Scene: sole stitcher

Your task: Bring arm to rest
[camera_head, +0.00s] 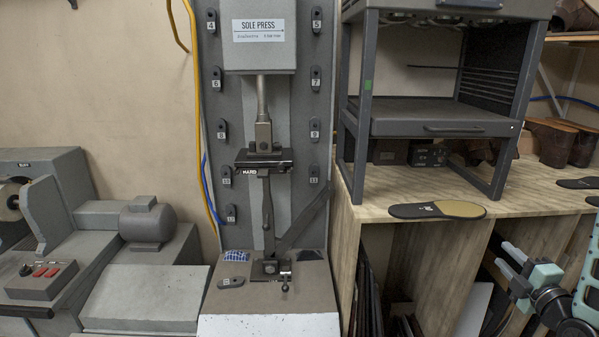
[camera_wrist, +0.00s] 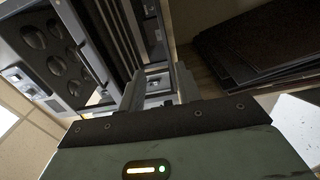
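My gripper (camera_head: 506,258) is at the lower right of the head view, with part of my arm (camera_head: 585,285) in teal and black. It is in front of the open shelf space under the wooden bench, and its two grey fingers point up and left. In the wrist view my gripper (camera_wrist: 159,80) shows its two fingers apart with nothing between them. Its grey-green housing (camera_wrist: 180,150) fills the lower part of that view. Most of my arm is outside the head view.
The wooden bench (camera_head: 530,185) carries a dark rack (camera_head: 430,118) and a shoe sole (camera_head: 437,210) near its front edge. The sole press (camera_head: 262,150) stands in the middle. A grey machine with a motor (camera_head: 148,220) is at left. Dark sheets (camera_wrist: 265,40) show in the wrist view.

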